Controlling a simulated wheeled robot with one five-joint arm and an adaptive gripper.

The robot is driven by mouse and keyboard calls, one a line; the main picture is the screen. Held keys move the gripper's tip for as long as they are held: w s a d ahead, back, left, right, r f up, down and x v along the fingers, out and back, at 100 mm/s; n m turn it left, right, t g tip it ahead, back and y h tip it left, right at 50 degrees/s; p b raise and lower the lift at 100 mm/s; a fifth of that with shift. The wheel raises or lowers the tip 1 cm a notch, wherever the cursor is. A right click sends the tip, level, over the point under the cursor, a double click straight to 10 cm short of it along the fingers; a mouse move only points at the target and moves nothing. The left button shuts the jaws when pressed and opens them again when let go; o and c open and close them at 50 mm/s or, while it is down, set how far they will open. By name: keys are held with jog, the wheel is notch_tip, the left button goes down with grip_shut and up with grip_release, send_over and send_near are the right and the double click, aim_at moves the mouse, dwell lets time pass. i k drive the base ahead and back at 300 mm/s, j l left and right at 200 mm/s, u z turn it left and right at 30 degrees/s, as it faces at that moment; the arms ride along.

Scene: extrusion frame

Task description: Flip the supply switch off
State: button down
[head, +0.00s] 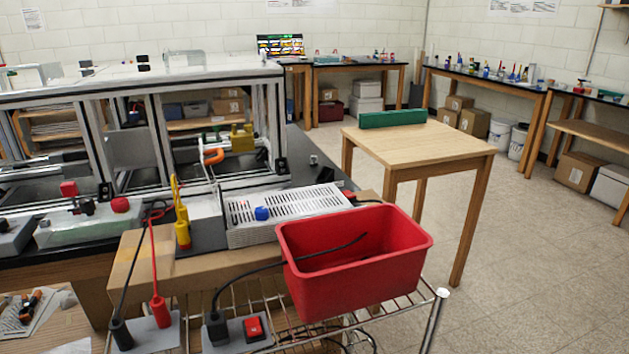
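A red rocker switch (254,328) sits on a grey socket plate (236,342) at the bottom of the head view, on the wire shelf. A black plug (215,328) with a cable stands in the same plate, left of the switch. Which way the rocker is tipped is too small to tell. A white perforated supply box (298,212) with a blue knob (262,213) lies behind, on a cardboard box. A small red part (348,196) shows at its right end; I cannot tell what it is. My gripper is not in view.
A red bin (352,262) stands right of the switch, with a black cable running over it. Red and black leads (158,310) stand in a grey plate to the left. An aluminium extrusion frame (160,150) is behind. A wooden table (420,146) stands right, with open floor beyond.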

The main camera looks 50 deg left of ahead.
aim_at(348, 194)
jog(key=i+u, duration=0.15)
jog(key=u, duration=0.3)
jog(key=i+l+u, duration=0.1)
jog(key=u, duration=0.4)
jog(key=i+l+u, duration=0.15)
jog(key=u, duration=0.3)
jog(key=i+u, duration=0.25)
jog(key=u, duration=0.2)
jog(key=i+u, duration=0.25)
jog(key=u, duration=0.2)
jog(key=i+l+u, duration=0.15)
jog(key=u, duration=0.3)
jog(key=i, duration=0.05)
